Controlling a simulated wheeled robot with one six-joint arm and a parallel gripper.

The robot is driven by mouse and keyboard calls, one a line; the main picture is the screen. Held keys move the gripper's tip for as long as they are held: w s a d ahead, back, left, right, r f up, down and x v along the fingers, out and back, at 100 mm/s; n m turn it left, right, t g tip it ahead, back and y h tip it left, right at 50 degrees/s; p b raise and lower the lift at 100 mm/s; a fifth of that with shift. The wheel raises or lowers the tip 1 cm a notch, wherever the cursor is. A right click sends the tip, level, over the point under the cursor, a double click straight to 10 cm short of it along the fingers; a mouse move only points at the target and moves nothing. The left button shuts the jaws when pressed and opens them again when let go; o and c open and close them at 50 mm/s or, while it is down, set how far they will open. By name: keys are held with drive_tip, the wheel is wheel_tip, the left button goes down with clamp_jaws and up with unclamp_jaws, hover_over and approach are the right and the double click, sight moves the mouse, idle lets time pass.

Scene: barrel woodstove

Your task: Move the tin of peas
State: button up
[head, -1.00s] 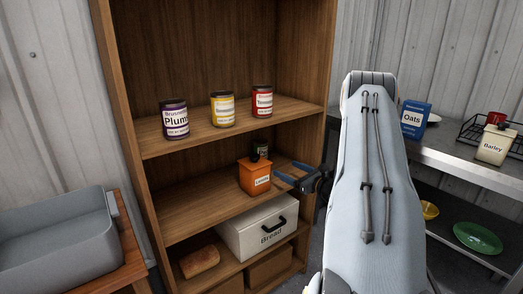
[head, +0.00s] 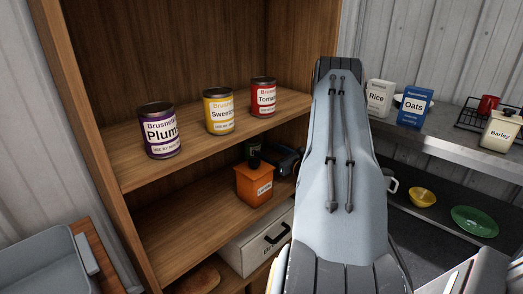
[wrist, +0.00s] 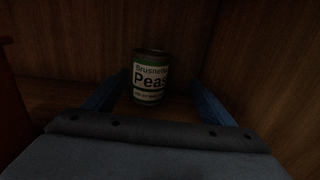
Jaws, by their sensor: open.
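The tin of peas (wrist: 150,78), green and white with a dark top, stands upright on the middle shelf at the back. In the head view my gripper (head: 287,158) is partly hidden by my arm, right of the canister.
The upper shelf (head: 215,143) holds a purple plum tin (head: 160,131), a yellow tin (head: 219,111) and a red tin (head: 263,98). A white bread box (head: 262,240) sits below. A counter (head: 445,146) at right carries food boxes and a rack.

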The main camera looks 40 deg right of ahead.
sight(253, 145)
drive_tip(key=shift+w+a, duration=0.5)
drive_tip(key=shift+a, duration=0.25)
drive_tip(key=shift+w+a+y, duration=0.25)
drive_tip(key=shift+w+y, duration=0.05)
drive_tip(key=shift+w, duration=0.2)
drive_tip(key=shift+w+p, duration=0.7)
drive_tip(key=shift+w, duration=2.8)
